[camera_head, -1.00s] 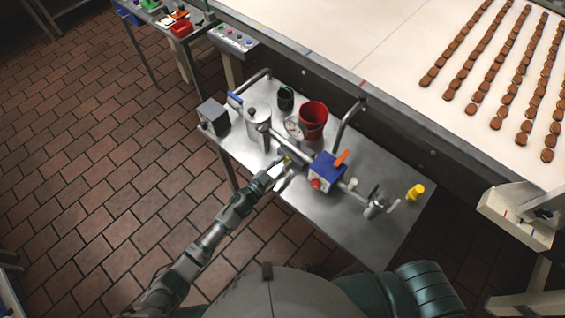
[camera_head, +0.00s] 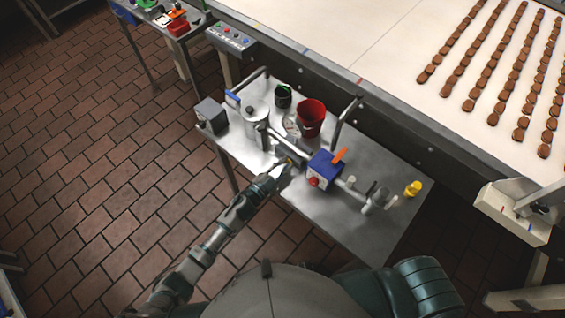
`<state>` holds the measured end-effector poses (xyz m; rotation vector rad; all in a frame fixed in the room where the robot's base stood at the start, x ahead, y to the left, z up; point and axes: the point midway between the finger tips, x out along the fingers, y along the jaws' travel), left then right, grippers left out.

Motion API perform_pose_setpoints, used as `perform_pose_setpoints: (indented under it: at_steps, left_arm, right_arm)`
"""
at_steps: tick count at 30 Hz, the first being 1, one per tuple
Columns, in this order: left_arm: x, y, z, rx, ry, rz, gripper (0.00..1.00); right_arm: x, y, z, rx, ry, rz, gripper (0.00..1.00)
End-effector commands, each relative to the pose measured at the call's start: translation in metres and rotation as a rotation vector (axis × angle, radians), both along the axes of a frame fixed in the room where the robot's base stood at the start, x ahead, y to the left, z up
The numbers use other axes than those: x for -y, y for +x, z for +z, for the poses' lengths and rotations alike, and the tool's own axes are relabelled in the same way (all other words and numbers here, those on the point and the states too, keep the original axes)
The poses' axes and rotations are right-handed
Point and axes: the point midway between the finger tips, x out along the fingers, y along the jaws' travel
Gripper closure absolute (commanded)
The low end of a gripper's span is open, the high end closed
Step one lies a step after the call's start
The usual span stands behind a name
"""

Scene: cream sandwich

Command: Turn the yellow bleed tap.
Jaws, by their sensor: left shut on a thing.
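The yellow bleed tap (camera_head: 289,161) shows as a small yellow spot on the pipework, beside the blue pump box, mostly hidden by my left gripper. My left gripper (camera_head: 284,167) reaches in from the lower left and is shut on the tap. The tap's exact angle is too small and covered to tell. My right gripper is not in view.
The steel cart (camera_head: 345,230) carries a blue box (camera_head: 322,171) with an orange lever (camera_head: 340,155), a metal canister (camera_head: 256,117), a red bucket (camera_head: 311,118), a dark cup (camera_head: 283,96) and a yellow item (camera_head: 413,188). A conveyor (camera_head: 400,60) with biscuit rows runs behind.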

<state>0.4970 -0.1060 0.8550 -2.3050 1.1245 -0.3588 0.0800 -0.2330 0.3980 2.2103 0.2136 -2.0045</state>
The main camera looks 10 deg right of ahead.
Motion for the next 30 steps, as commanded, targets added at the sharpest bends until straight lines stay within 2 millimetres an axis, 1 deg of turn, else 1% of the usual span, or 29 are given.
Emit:
perform_pose_setpoints:
  at_steps: [10,26,27,29,30]
  left_arm:
    - [0.004,-0.003,-0.003,0.118,0.09,0.0,1.0]
    - [0.004,-0.004,-0.003,0.137,0.104,0.0,1.0]
    - [0.004,-0.004,-0.003,0.137,0.104,0.0,0.72]
    - [0.004,-0.004,-0.003,0.136,0.105,0.0,0.56]
    - [0.004,-0.004,-0.003,0.136,0.105,0.0,0.56]
  right_arm:
    - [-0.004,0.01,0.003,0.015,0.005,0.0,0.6]
    - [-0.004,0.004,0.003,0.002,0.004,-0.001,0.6]
    - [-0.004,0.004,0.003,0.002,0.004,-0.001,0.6]
    - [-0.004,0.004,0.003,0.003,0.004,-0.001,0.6]
    - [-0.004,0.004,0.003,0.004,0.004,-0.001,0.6]
